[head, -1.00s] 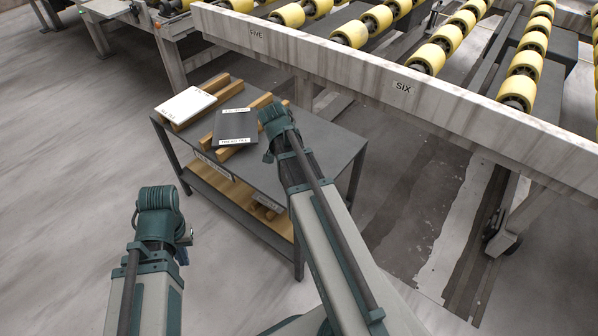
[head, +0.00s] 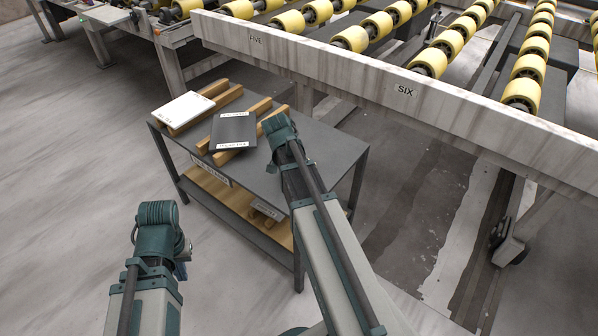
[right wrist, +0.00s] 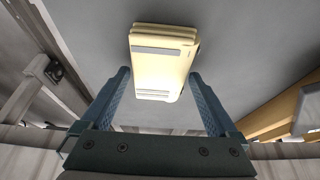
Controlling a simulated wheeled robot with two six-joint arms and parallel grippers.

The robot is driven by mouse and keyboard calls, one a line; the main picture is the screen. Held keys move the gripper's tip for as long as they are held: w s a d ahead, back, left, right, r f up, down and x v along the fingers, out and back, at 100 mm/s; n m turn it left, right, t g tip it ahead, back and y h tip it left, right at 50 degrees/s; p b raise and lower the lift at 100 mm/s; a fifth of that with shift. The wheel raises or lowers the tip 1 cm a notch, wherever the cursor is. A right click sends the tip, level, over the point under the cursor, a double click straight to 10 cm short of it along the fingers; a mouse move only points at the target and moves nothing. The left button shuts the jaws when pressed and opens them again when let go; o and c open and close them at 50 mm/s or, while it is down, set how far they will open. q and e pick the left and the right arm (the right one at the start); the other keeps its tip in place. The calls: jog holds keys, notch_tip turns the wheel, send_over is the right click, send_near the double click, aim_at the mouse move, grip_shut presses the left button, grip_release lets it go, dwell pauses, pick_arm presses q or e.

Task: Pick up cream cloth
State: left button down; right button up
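The cream cloth (right wrist: 163,68) shows in the right wrist view as a folded, layered block with a grey strip across it. It lies on a grey surface. My right gripper (right wrist: 158,78) is open, with one finger on each side of the cloth's near end; I cannot tell whether they touch it. In the head view the cloth does not show; my right wrist and arm cover part of the grey table (head: 325,147). My left gripper (head: 182,268) is low at the left, away from the table, mostly hidden behind its wrist.
A dark slab (head: 234,130) and a white slab (head: 184,108) rest on wooden bars at the table's left. A lower shelf (head: 215,190) holds wood pieces. A conveyor frame (head: 400,85) with yellow rollers runs behind. Open floor lies left.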

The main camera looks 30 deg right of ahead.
jog(key=c, duration=1)
pick_arm(q)
jog(key=shift+r, duration=0.1)
pick_arm(e)
jog(key=shift+r, duration=0.1)
